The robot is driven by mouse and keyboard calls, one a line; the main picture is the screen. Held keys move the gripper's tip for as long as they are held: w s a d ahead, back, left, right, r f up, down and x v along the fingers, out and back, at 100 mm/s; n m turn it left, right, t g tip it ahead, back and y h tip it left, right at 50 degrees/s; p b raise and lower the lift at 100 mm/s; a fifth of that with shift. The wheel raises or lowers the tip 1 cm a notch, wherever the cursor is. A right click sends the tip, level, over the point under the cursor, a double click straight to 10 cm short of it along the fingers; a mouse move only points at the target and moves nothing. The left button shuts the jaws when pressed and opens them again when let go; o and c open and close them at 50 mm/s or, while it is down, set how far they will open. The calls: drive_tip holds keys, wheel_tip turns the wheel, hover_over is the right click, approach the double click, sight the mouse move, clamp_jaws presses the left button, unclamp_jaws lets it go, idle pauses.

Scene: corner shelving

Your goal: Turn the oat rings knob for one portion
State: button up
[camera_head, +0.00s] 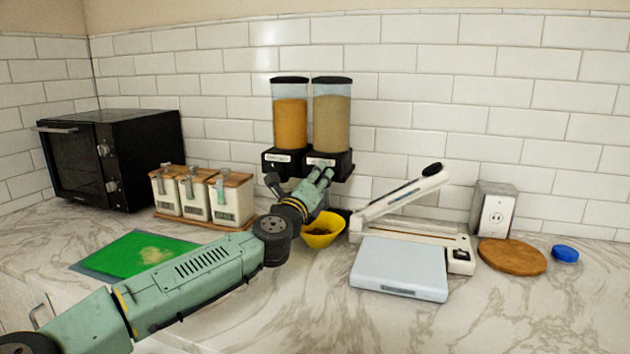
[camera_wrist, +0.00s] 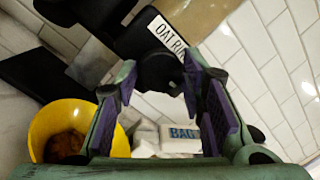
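The double dispenser has an orange-filled hopper (camera_head: 290,122) on the left and a tan-filled hopper (camera_head: 331,122) on the right, both over black bases. In the wrist view, a white label reading "OAT RI…" (camera_wrist: 168,33) sits above a black knob (camera_wrist: 160,75). My gripper (camera_wrist: 160,68) has its fingers on either side of this knob, with a thin gap seen at the left finger; contact on the right is unclear. In the head view my gripper (camera_head: 322,173) is at the right base and hides the knob. A yellow bowl (camera_head: 324,239) with brown contents stands below; it also shows in the wrist view (camera_wrist: 45,125).
A bag sealer (camera_head: 400,198) with raised arm and a pale blue scale (camera_head: 400,268) stand right of the bowl. Canisters (camera_head: 195,195), a green mat (camera_head: 125,257) and a black oven (camera_head: 120,155) are left. A wooden disc (camera_head: 512,257) lies far right.

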drive_tip(key=o, duration=0.3)
drive_tip(key=shift+o, duration=0.2)
drive_tip(key=v, duration=1.2)
drive_tip(key=shift+f, duration=0.1)
